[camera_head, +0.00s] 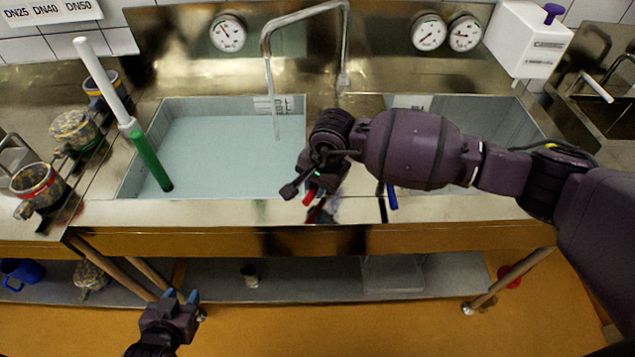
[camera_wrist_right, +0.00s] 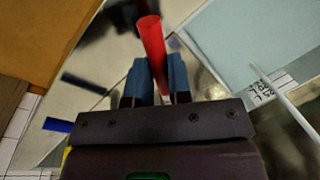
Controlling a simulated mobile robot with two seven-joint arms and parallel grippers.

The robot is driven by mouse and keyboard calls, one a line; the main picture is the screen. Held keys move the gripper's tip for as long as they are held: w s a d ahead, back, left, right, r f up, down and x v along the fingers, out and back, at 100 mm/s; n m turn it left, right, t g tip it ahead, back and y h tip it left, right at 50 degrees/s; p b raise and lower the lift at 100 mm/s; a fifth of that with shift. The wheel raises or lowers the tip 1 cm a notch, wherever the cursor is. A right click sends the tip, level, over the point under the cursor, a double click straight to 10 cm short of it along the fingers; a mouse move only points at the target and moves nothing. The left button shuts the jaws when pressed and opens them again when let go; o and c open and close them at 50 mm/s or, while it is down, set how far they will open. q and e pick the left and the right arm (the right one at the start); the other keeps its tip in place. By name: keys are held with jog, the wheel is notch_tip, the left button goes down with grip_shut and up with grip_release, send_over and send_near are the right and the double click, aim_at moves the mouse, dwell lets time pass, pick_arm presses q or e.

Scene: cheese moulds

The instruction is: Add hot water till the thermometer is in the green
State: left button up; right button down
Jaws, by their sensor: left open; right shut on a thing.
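The left sink basin (camera_head: 190,103) holds pale blue water (camera_head: 225,150). A steel tap (camera_head: 300,14) arches over it, and a thin pale line below its spout reaches the water. My right gripper (camera_head: 312,190) is shut on a red lever (camera_wrist_right: 151,40) at the sink's front edge; the lever sticks up between the blue fingers in the right wrist view. A round dial (camera_head: 227,33) hangs behind the left basin; its reading is too small to tell. I cannot tell which instrument is the thermometer. My left gripper (camera_head: 180,297) is open and empty, low in front of the sink.
A white and green rod (camera_head: 146,160) leans over the left basin's edge. A blue lever (camera_head: 392,198) is right of the red one. Two more dials (camera_head: 429,32) (camera_head: 465,33) hang behind the right basin. Several moulds (camera_head: 38,185) stand at left. A lower shelf (camera_head: 330,277) runs beneath.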

jog(key=shift+d+f+n+b, duration=0.2)
jog(key=shift+n+b, duration=0.2)
jog(key=shift+b, duration=0.55)
jog(key=d+n+b, duration=0.1)
jog(key=n+b, duration=0.1)
jog(key=b, duration=0.1)
jog(key=d+n+g+b, duration=0.1)
jog(key=n+b, duration=0.1)
jog(key=b, duration=0.1)
jog(key=shift+s+d+f, duration=0.1)
jog(key=shift+s+d, duration=0.1)
jog(key=shift+s, duration=0.15)
jog(key=shift+d+r+n+b, duration=0.2)
jog(key=shift+d+n+b, duration=0.05)
jog(key=shift+n+b, duration=0.35)
jog(key=shift+d+r, duration=0.1)
jog(key=c, duration=1.1)
grip_release()
pick_arm(q)
notch_tip(320, 180, down, 10)
jog(key=shift+s+d, duration=0.45)
pick_arm(e)
jog(key=shift+o, duration=0.2)
